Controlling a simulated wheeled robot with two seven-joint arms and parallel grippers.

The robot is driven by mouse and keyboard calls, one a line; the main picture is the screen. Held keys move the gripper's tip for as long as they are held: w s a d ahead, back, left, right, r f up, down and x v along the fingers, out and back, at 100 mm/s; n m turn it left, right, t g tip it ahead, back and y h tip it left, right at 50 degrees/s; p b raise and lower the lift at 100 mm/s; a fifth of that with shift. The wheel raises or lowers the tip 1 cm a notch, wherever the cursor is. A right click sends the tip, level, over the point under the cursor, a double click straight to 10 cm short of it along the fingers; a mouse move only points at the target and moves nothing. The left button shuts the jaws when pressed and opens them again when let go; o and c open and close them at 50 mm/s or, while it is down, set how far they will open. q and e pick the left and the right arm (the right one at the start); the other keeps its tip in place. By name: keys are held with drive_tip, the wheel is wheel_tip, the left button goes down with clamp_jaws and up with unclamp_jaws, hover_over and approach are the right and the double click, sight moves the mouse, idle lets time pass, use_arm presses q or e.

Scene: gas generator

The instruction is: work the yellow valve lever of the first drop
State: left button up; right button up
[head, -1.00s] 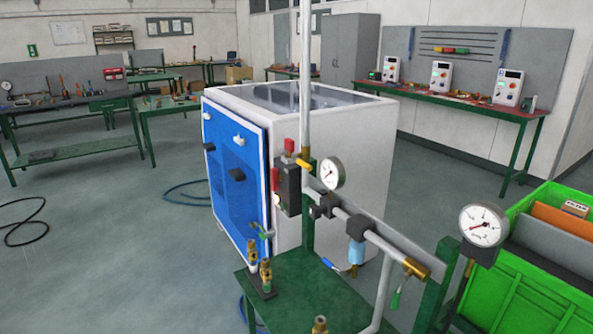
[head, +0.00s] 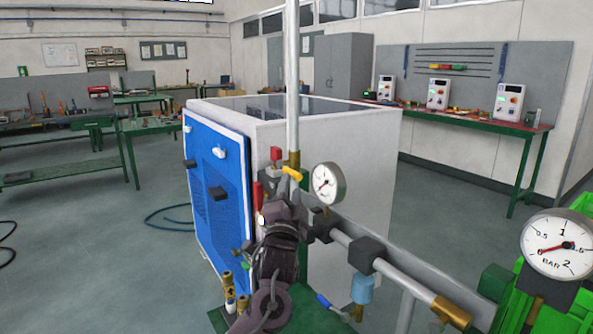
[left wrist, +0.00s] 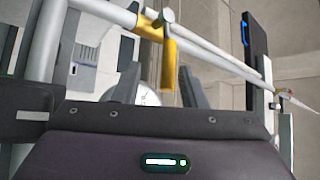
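The yellow valve lever (head: 292,173) sits low on the vertical white pipe (head: 292,80), just left of a round gauge. My left gripper (head: 286,190) comes up from below, close under the lever, and hides part of the fittings behind it. In the left wrist view the yellow lever (left wrist: 169,60) reaches down in front of the gap between the two dark fingers (left wrist: 160,88). The fingers are apart and I see no grip on the lever; whether either finger touches it I cannot tell. My right gripper is not in view.
A small gauge (head: 326,184) stands right beside the lever, and a horizontal grey pipe (head: 405,272) runs to the lower right. A larger gauge (head: 557,245) is at the right edge. The white and blue cabinet (head: 350,135) stands behind.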

use_arm(q)
drive_tip(key=r+x, duration=0.1)
drive_tip(key=x, duration=0.5)
drive_tip(key=shift+a, duration=0.15)
clamp_jaws()
idle(0.4)
